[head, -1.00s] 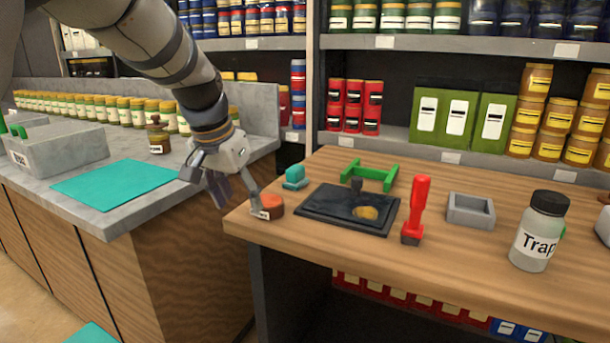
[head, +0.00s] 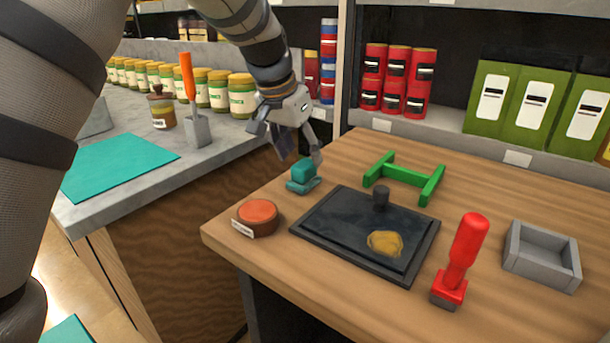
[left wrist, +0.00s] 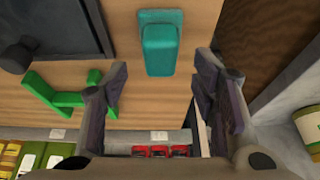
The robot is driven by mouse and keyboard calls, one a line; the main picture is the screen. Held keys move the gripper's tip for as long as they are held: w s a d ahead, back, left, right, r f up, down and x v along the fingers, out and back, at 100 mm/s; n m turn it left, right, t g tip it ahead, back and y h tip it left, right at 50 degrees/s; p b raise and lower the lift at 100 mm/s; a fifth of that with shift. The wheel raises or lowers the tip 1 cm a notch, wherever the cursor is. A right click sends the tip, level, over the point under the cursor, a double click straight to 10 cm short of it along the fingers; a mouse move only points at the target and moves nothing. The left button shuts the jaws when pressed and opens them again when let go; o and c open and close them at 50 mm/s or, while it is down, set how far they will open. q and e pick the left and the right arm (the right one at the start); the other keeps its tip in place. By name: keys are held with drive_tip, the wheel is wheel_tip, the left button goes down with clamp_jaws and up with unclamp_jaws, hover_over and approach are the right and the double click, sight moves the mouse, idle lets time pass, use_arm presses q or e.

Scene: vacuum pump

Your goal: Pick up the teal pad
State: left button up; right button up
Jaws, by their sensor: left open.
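The teal pad (head: 303,174), a small block on a flat base, sits on the wooden table near its left corner, behind a round orange-topped pad (head: 257,213). My left gripper (head: 290,150) is open and empty just above and behind the teal pad, with one finger close to its top in the head view. In the left wrist view the teal pad (left wrist: 160,48) lies ahead of the gap between the two spread fingers (left wrist: 160,88), roughly centred and apart from them. My right gripper is out of view.
A dark tray (head: 340,255) with a knob and a yellow-brown patch lies right of the teal pad. A green frame (head: 404,180), a red-handled tool (head: 465,250) and a grey box (head: 541,257) stand further right. A grey counter with a flat teal mat (head: 118,165) is at left.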

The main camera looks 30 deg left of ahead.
sight(304, 163)
use_arm(q)
drive_tip(key=x, duration=0.3)
drive_tip(key=shift+f, duration=0.4)
drive_tip(key=shift+w+f, duration=0.2)
drive_tip(key=shift+f, duration=0.05)
drive_tip(key=shift+r, duration=0.15)
drive_tip(key=shift+c, duration=0.8)
drive_tip(key=c, duration=1.1)
